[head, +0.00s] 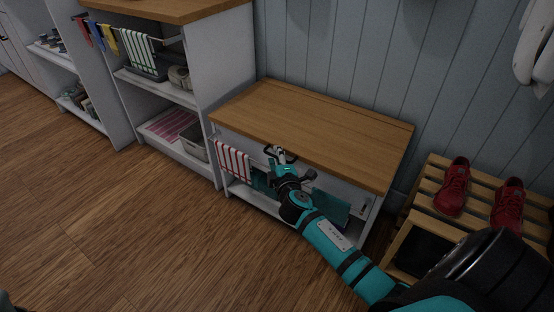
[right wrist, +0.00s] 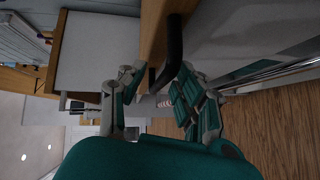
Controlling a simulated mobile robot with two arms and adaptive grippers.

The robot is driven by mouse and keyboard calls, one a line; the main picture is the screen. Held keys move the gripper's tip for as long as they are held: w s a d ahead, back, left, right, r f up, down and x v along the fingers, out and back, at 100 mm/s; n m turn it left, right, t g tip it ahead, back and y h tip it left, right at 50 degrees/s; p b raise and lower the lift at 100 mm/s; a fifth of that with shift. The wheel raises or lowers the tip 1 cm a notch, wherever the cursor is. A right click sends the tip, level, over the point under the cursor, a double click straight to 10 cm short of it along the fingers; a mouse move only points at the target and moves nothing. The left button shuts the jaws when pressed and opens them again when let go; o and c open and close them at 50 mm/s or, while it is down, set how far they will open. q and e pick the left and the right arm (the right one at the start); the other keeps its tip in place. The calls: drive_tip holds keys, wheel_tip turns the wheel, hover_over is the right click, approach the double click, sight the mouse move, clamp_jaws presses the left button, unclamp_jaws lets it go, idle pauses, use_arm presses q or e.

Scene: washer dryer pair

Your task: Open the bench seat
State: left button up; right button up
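The bench has a brown wooden seat (head: 315,125) that lies flat and looks closed on a white frame. A dark handle shows at the seat's front edge, and it appears as a black bar (right wrist: 172,48) in the right wrist view. My right gripper (head: 277,153) is at this front edge, by the handle. In the right wrist view its two fingers (right wrist: 158,82) are spread, with the bar between or just beyond their tips. Contact with the bar cannot be told. My left gripper is not in view.
A red-striped towel (head: 232,161) hangs on the bench's front left. A slatted shoe rack (head: 430,193) with red shoes (head: 454,187) stands close on the right. A white shelf unit (head: 222,60) adjoins on the left. The wooden floor (head: 130,230) in front is clear.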

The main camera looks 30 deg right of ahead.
drive_tip(key=shift+w, duration=0.1)
clamp_jaws()
drive_tip(key=shift+r, duration=0.1)
idle(0.4)
